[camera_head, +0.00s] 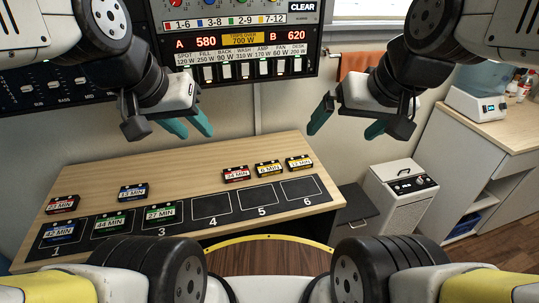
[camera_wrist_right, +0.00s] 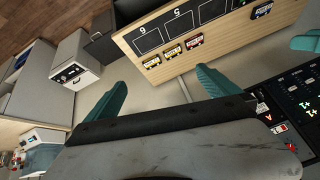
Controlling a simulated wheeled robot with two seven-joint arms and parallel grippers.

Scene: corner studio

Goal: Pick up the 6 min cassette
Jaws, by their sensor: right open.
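The 6 min cassette (camera_head: 268,168) has a yellow label and lies on the wooden desk behind the numbered squares, between a red-labelled cassette (camera_head: 236,174) and the yellow-labelled 11 min cassette (camera_head: 299,162). In the right wrist view the 6 min cassette (camera_wrist_right: 172,52) is the middle one of three. My right gripper (camera_head: 346,125) is open and empty, in the air above and to the right of the cassettes. My left gripper (camera_head: 190,128) has its fingers apart, empty, above the desk's back left. Its teal finger (camera_wrist_right: 306,42) shows at the right edge of the wrist view.
The desk (camera_head: 150,178) has squares numbered 1 to 6; 4, 5 and 6 look empty. Blue and green cassettes fill 1 to 3. Red (camera_head: 62,204) and blue (camera_head: 133,191) cassettes lie behind. A control panel (camera_head: 245,45) hangs above; a white cabinet (camera_head: 402,195) stands right.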

